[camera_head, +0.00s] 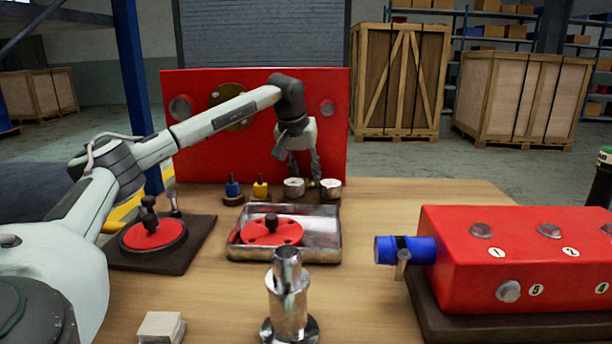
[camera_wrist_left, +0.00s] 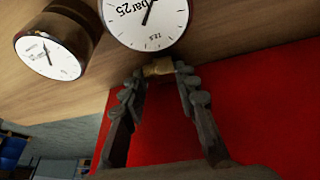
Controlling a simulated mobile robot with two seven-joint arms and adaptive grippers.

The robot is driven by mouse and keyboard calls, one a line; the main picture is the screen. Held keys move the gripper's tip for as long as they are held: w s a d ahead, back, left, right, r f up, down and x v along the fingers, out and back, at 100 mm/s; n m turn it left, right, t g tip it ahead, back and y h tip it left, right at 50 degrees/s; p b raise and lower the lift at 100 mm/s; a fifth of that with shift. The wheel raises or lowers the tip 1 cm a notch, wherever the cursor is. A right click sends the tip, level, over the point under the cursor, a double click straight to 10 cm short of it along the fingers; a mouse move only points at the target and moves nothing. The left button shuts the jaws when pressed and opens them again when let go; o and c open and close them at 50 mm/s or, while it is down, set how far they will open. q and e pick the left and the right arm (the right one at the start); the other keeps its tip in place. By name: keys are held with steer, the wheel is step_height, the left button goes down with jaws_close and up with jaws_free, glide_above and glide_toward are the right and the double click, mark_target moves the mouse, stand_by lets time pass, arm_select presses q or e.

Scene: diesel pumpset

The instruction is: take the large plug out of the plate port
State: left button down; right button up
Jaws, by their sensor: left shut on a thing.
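The upright red plate (camera_head: 255,150) stands at the back of the table. It carries a round silver fitting at its left (camera_head: 180,107) and one at its right (camera_head: 327,107). A brass round fitting (camera_head: 230,92) is partly hidden behind my left arm. I cannot tell which fitting is the large plug. My left gripper (camera_head: 304,174) points down in front of the plate, by two gauges. In the left wrist view its fingertips are shut on a small brass piece (camera_wrist_left: 158,67) beside a white dial gauge (camera_wrist_left: 145,18). Whether it joins that gauge is unclear. My right gripper is out of view.
A second gauge (camera_wrist_left: 48,56) is close by. A blue fitting (camera_head: 232,188) and a yellow one (camera_head: 260,188) stand left of the gauges. A metal tray (camera_head: 325,240) holds a red disc. A red numbered box (camera_head: 530,250) stands right, and a silver part (camera_head: 288,305) stands in front.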

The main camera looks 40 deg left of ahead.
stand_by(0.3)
arm_select(q)
steer(key=shift+s+d+b, duration=0.15)
steer(key=shift+s+d, duration=0.6)
steer(key=shift+s, duration=0.15)
steer(key=shift+s+d+b, duration=0.15)
steer(key=shift+s+d, duration=0.55)
steer(key=shift+s, duration=0.2)
steer(key=shift+d+f, duration=0.1)
steer(key=shift+f, duration=0.05)
